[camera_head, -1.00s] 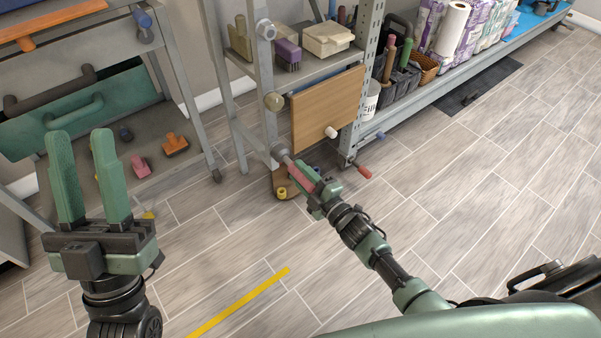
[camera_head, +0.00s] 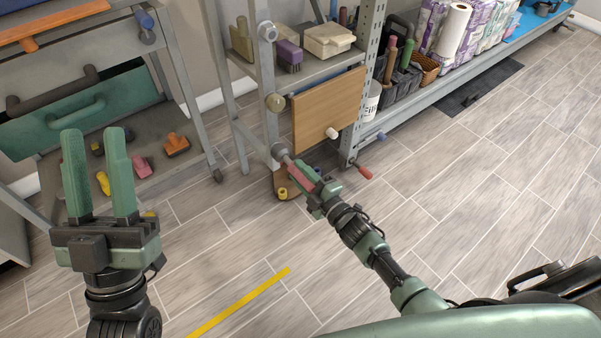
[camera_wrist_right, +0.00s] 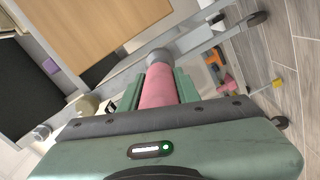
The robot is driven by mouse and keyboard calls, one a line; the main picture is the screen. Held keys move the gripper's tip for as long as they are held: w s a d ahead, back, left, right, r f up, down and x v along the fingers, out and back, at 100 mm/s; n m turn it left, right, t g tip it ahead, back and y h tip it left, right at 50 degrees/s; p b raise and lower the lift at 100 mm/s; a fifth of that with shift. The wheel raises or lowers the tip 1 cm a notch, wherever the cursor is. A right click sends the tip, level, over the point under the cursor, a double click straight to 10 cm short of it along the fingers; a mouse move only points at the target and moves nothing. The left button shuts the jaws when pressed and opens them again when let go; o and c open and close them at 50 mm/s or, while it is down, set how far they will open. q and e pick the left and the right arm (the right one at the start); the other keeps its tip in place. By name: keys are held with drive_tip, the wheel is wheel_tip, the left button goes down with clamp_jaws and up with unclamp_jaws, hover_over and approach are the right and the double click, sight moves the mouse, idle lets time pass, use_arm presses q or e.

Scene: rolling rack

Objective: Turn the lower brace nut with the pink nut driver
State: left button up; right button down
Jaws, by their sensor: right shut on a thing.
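The pink nut driver (camera_head: 301,178) is held in my right gripper (camera_head: 312,187), which is shut on its handle. Its grey socket end points up and left at the rack's upright, at the lower brace nut's place. The socket hides the nut there, and I cannot tell how fully it is seated. In the right wrist view, the pink handle (camera_wrist_right: 158,87) lies between the green fingers, with the grey socket (camera_wrist_right: 158,58) beyond it against the metal. My left gripper (camera_head: 99,175) is open and empty, fingers up, at the left.
A wooden panel (camera_head: 328,110) hangs beside the upright. A red-handled tool (camera_head: 364,172) juts near the rack's foot. The floor (camera_head: 440,210) at right is clear.

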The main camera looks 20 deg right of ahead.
sight(313, 186)
use_arm(q)
drive_tip(key=shift+w, duration=0.1)
use_arm(e)
drive_tip(key=shift+s, duration=0.1)
